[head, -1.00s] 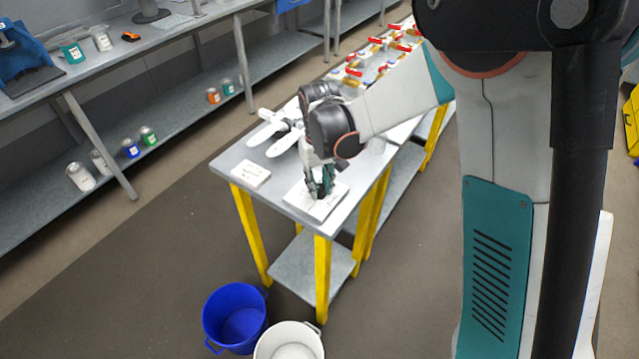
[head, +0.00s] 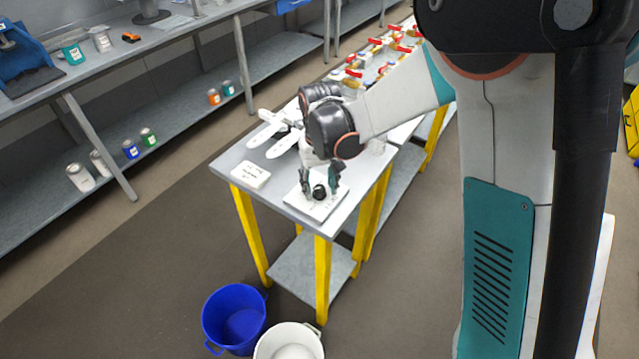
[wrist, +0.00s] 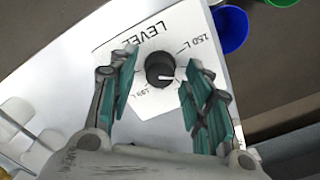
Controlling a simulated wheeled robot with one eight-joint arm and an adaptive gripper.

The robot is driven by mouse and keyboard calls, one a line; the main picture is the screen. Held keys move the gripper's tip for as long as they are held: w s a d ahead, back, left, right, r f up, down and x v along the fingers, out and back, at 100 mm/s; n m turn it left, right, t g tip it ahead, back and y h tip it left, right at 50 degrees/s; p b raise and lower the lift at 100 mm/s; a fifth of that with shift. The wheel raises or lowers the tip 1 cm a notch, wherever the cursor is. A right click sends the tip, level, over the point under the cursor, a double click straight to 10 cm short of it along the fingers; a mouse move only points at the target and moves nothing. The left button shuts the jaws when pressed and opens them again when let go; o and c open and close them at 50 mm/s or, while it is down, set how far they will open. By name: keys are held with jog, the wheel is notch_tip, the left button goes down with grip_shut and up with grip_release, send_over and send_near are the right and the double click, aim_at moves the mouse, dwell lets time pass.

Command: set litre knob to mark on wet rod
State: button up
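The litre knob (wrist: 160,72) is a black round knob with a white pointer line, on a white plate (wrist: 122,45) printed "LEVEL" with litre marks around it. In the wrist view the pointer line points right, between my fingers. In the head view the knob (head: 319,192) stands on its plate (head: 327,208) at the near end of the table. My gripper (wrist: 160,80) is open, its teal-padded fingers on either side of the knob, apart from it. In the head view my gripper (head: 319,184) is just above the plate. I cannot make out a wet rod.
A small white written card (head: 250,174) lies left of the plate. White paddle-shaped pieces (head: 272,137) lie behind it. A blue bucket (head: 235,318) and a white bucket (head: 288,342) stand on the floor before the table (head: 229,160).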

aim_at(320, 188)
notch_tip(320, 188, up, 12)
dwell(0.6)
dwell(0.4)
